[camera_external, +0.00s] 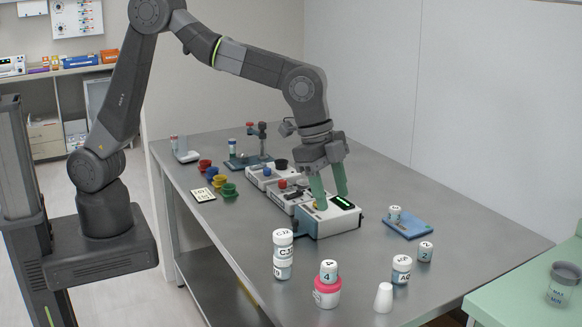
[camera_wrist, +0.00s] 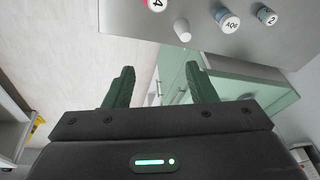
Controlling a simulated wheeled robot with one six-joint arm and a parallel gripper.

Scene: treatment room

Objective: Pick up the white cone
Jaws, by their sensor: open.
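The white cone (camera_external: 383,297) stands upright near the front edge of the metal table in the external view, wider at its base. It also shows in the wrist view (camera_wrist: 182,30) at the top, beyond the fingers. My gripper (camera_external: 332,199) has green fingers spread apart with nothing between them. In the external view it is above or in front of the white device with a green display, to the left of and farther back than the cone. The wrist view shows both fingertips (camera_wrist: 158,78) apart, short of the cone in the picture.
Stacked jars (camera_external: 283,255) stand farther left. The white device (camera_external: 329,218) is beneath my gripper. A green counter (camera_external: 520,290) is at right.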

